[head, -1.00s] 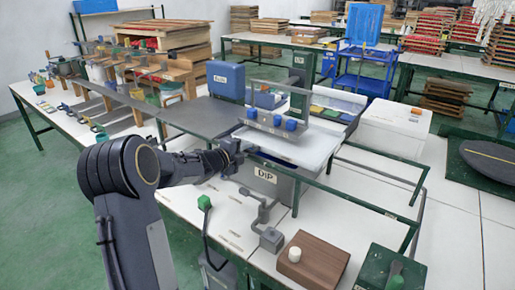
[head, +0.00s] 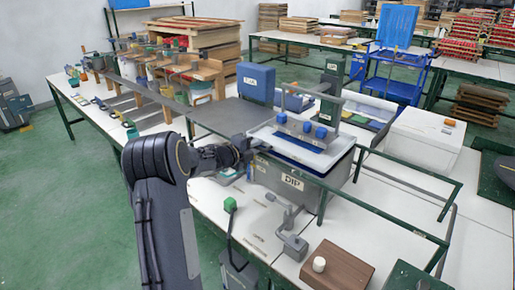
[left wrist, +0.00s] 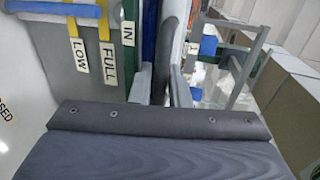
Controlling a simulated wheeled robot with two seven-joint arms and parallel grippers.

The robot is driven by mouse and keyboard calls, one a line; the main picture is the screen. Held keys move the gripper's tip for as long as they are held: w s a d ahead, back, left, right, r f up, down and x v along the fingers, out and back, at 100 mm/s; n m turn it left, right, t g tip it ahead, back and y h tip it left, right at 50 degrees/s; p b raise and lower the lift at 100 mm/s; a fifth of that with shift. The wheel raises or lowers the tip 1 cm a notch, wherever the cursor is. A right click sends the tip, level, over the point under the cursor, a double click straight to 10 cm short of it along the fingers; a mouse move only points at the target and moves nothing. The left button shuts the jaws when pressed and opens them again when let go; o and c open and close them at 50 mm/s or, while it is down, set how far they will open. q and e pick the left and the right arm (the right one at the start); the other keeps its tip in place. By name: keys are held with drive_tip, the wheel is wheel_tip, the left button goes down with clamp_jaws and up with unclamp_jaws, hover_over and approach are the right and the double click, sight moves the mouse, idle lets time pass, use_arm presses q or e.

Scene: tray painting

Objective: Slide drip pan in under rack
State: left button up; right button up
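My left gripper (head: 243,150) is at the left edge of the grey dip tank (head: 325,192) marked DIP. In the left wrist view the gripper's fingers (left wrist: 160,85) stand close together beside a dark grey upright piece; I cannot tell whether they grip it. The tank's top has a pale rim (head: 262,133) around a blue surface, under a bar with blue clamps (head: 300,128). A green rail rack (head: 395,222) stands to the right of the tank. I cannot pick out the drip pan with certainty. My right gripper is not in view.
A wooden block with a white knob (head: 338,268) and a grey crank (head: 292,240) are in front of the tank. A green-topped lever (head: 230,205) is left of them. A white box (head: 425,138) stands behind the rack. White tabletop under the rack looks clear.

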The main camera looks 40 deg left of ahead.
use_arm(q)
drive_tip(key=shift+d, duration=0.1)
drive_tip(key=shift+s, duration=0.2)
drive_tip(key=v, duration=0.7)
drive_tip(key=shift+s+b, duration=0.2)
drive_tip(key=shift+b, duration=0.25)
drive_tip(key=shift+r, duration=0.1)
